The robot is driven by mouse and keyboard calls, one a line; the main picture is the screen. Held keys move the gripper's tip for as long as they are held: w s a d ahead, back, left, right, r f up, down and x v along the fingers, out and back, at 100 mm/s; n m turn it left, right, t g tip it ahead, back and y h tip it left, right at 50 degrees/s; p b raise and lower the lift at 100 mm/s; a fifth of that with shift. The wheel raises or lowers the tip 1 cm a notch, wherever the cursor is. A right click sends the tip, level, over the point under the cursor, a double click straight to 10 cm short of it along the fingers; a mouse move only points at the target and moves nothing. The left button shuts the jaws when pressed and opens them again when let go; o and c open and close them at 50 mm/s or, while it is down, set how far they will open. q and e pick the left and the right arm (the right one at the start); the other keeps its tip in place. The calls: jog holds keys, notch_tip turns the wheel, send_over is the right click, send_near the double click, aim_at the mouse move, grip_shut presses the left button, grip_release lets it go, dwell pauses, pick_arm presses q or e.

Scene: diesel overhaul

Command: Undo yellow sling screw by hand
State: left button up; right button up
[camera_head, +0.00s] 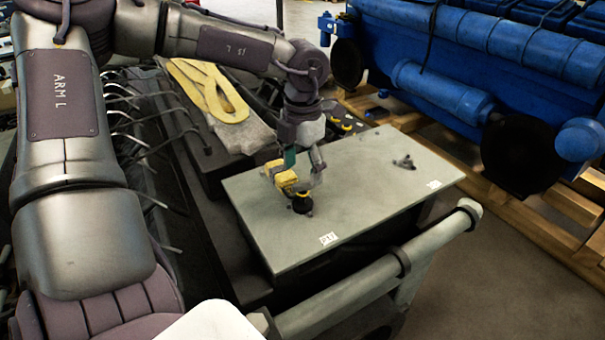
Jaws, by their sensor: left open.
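A yellow piece (286,179), which looks like the sling screw, stands on the grey plate (375,200) near its left side. A round black part (302,204) sits at its foot on the plate. My left gripper (300,176) reaches down from above and is open right at the yellow piece. Its fingers partly hide the piece, and I cannot tell whether they touch it. My right gripper is not in view.
A small dark part (404,163) lies on the plate's right half. A grey rail (385,272) runs along the front. A blue engine (470,60) stands at the back right.

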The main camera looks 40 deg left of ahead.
aim_at(303, 183)
pick_arm(q)
jog(key=m+b, duration=0.1)
jog(key=m, duration=0.4)
jog(key=shift+d+f+b, duration=0.1)
jog(key=shift+b, duration=0.2)
notch_tip(303, 183, down, 4)
jog(key=b, duration=0.4)
jog(key=shift+f+b, duration=0.4)
jog(key=shift+b, duration=0.1)
grip_shut()
